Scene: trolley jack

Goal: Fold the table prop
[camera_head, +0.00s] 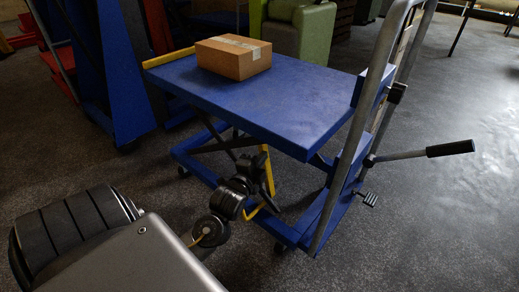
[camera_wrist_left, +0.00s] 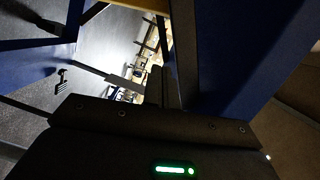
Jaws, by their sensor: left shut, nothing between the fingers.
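The blue lift table (camera_head: 265,92) stands raised on its trolley, its top level. A yellow prop (camera_head: 266,160) stands upright under the near edge of the tabletop; its lower part is partly hidden by my left gripper. My left gripper (camera_head: 267,187) is shut and empty, beside the prop under the table; I cannot tell whether it touches it. My right gripper is not in view.
A cardboard box (camera_head: 234,57) sits on the tabletop. The grey push handle (camera_head: 356,120), a black-gripped lever (camera_head: 450,149) and a foot pedal (camera_head: 367,198) are at the right. The blue base frame (camera_head: 318,210) lies below. Floor at front right is clear.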

